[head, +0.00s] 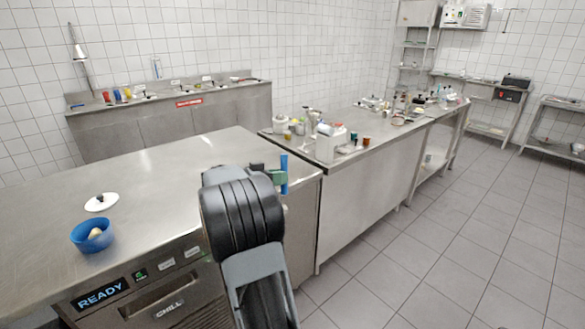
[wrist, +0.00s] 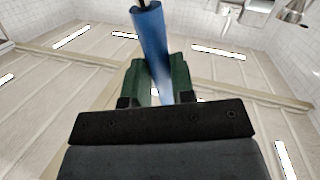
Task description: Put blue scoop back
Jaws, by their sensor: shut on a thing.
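The blue scoop shows as an upright blue rod (head: 284,172) beside the edge of the near steel counter. My gripper (head: 278,178), with green fingers, is shut on it. In the wrist view the blue scoop (wrist: 150,45) rises from between the green fingers (wrist: 160,85) and leans slightly. A dark tip shows at its upper end. I cannot make out the scoop's bowl. The wrist view looks up at the ceiling, so no resting place shows there.
A blue bowl (head: 78,236) with a pale thing inside and a white lid (head: 101,202) with a dark knob are on the near counter. A long side counter (head: 375,165) carries a white canister (head: 329,144) and many small items. A back counter (head: 130,128) holds colored cups. Tiled floor (head: 450,260) is open at right.

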